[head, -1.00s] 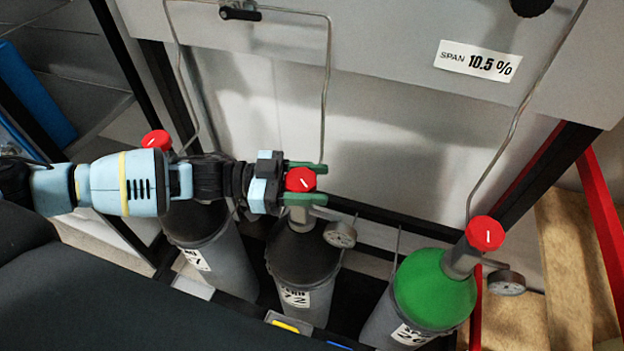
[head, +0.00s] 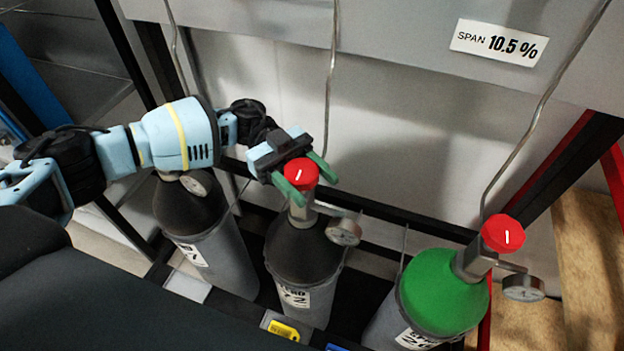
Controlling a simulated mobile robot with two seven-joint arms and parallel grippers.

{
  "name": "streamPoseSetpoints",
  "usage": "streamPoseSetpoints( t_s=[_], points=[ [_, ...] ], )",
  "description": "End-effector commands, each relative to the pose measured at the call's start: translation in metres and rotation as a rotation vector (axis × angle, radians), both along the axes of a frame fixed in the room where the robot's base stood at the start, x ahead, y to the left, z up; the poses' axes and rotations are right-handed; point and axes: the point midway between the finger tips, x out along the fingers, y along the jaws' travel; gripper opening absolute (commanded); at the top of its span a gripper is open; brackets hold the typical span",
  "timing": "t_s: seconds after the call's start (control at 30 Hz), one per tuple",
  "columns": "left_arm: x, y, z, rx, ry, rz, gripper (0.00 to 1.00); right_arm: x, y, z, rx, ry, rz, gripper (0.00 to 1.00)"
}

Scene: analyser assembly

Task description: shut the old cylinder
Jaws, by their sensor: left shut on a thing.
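Three grey gas cylinders stand in a row in a dark rack. The middle cylinder (head: 303,258) has a black shoulder, a label ending in 72, a gauge (head: 344,232) and a red valve knob (head: 301,174) with a white mark. My left gripper (head: 304,180) has its green fingers on either side of this knob, shut on it. The left cylinder (head: 190,208) also has a black shoulder; its knob is hidden behind my left arm. The right cylinder (head: 440,292) has a green shoulder and a red knob (head: 503,234). Which one is the old cylinder I cannot tell. My right gripper is out of view.
A grey panel above carries a label (head: 499,42) reading SPAN 10.5 %. Thin metal tubes run down to the valves. A yellow tag (head: 284,330) lies on the rack's front edge. Wooden boards (head: 590,255) stand at the right.

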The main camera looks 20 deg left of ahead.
Motion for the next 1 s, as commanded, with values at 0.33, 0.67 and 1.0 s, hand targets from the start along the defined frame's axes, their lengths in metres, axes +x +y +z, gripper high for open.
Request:
streamPoseSetpoints(
  t_s=[0.33, 0.67, 1.0],
  points=[
    [-0.0015, 0.0005, 0.0005, -0.002, 0.003, -0.079, 0.29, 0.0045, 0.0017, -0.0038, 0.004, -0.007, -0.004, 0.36],
    [-0.0018, 0.0005, 0.0012, -0.003, 0.002, -0.084, 0.29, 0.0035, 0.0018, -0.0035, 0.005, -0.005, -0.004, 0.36],
    [-0.0017, 0.0005, 0.0008, -0.002, 0.000, -0.083, 0.73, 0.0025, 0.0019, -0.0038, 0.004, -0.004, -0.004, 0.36]
  ],
)
